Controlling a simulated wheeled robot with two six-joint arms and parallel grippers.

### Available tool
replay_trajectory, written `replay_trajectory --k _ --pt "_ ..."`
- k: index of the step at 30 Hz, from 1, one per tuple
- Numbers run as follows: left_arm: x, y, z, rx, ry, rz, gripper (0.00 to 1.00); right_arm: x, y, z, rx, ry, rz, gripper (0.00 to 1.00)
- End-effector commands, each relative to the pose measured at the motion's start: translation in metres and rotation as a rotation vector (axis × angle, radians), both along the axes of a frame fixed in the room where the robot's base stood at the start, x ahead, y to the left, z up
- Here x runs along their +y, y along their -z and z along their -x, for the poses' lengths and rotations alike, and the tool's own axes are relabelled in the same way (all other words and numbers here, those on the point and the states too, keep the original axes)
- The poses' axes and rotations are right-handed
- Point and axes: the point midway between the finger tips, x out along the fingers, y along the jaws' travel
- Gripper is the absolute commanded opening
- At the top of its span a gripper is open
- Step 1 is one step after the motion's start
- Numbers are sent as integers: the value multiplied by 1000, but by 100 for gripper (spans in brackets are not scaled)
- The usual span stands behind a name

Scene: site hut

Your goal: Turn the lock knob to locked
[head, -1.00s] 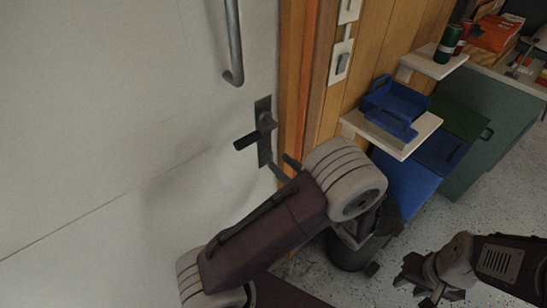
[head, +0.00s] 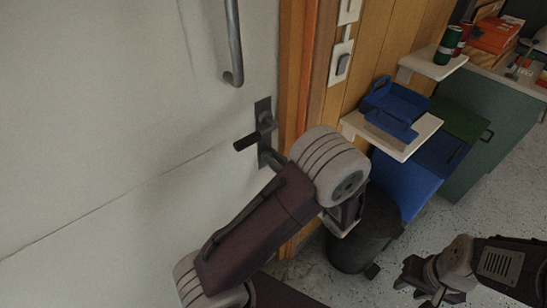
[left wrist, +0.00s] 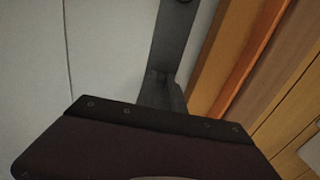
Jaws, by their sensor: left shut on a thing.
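A dark metal lock plate (head: 263,112) is fixed to the pale door (head: 120,110) near its right edge. A black lever handle (head: 246,141) sticks out to the left from it. The plate also shows in the left wrist view (left wrist: 177,42). My left gripper (head: 273,159) is at the lower end of the plate, below the lever, shut on the lock knob. The knob itself is hidden by the gripper, so its angle cannot be read. My right gripper (head: 413,285) is open and empty, low at the right, away from the door.
A long pull handle (head: 235,45) is above the lever. The wooden frame (head: 296,80) is just right of the plate. A wall shelf (head: 410,148) holds a blue tray (head: 392,108). A dark bin (head: 360,235) stands on the floor below my left wrist.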

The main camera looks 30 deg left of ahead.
Motion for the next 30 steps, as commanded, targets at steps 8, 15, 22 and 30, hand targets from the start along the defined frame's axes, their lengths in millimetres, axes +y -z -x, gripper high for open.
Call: replay_trajectory --k 8,15,22,30 --pt "1 2 2 -126 0 52 0 0 6 0 0 0 0 35" --pt "1 3 4 -327 0 135 0 0 16 0 0 0 0 35" --pt "2 5 6 -530 0 220 0 0 30 0 0 0 0 35" --pt "3 8 8 -770 1 319 0 0 51 0 0 0 0 35"
